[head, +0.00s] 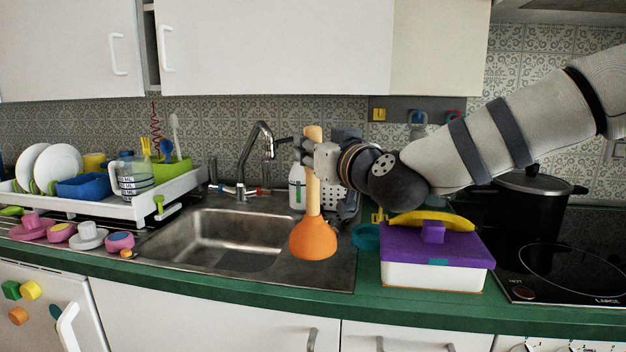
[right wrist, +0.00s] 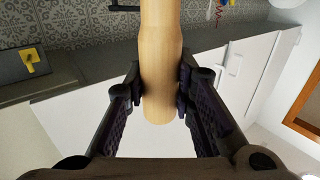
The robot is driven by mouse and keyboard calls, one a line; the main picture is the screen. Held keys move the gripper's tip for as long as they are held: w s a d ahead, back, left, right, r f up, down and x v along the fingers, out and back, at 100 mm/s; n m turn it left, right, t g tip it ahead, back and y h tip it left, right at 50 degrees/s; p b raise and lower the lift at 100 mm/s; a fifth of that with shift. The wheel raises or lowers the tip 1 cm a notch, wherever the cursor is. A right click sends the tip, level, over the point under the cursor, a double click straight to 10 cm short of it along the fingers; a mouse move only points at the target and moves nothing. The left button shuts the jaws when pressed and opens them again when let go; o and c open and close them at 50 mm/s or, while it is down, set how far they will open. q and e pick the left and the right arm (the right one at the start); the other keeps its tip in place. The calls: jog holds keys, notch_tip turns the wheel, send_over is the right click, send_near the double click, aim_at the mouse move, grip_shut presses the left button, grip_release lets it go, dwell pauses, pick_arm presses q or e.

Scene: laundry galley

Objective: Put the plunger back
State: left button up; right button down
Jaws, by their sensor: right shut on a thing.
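The plunger (head: 313,236) has an orange cup and a pale wooden handle. It hangs upright, cup down, in front of the right part of the sink in the head view. My right gripper (head: 312,155) is shut around the upper handle, and the handle end stands out above the fingers. In the right wrist view the plunger handle (right wrist: 160,60) sits between the two fingers (right wrist: 160,95). Whether the cup touches the sink edge I cannot tell. My left gripper is not in view.
The sink (head: 215,235) lies left of the plunger. A white box with a purple lid (head: 400,243) stands to the right, near a black pot (head: 535,215) and the hob. A white bottle (head: 296,185) stands behind the handle. A dish rack (head: 130,205) fills the left.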

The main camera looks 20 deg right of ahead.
aim_at(313, 191)
jog(key=f, duration=0.1)
jog(key=w+f, duration=0.1)
jog(key=f, duration=0.1)
jog(key=w+d+f, duration=0.1)
jog(key=f, duration=0.1)
jog(key=shift+f, duration=0.3)
jog(key=shift+f, duration=0.25)
jog(key=c, duration=1.4)
grip_release()
jog(key=shift+o, duration=0.2)
jog(key=shift+r, duration=0.15)
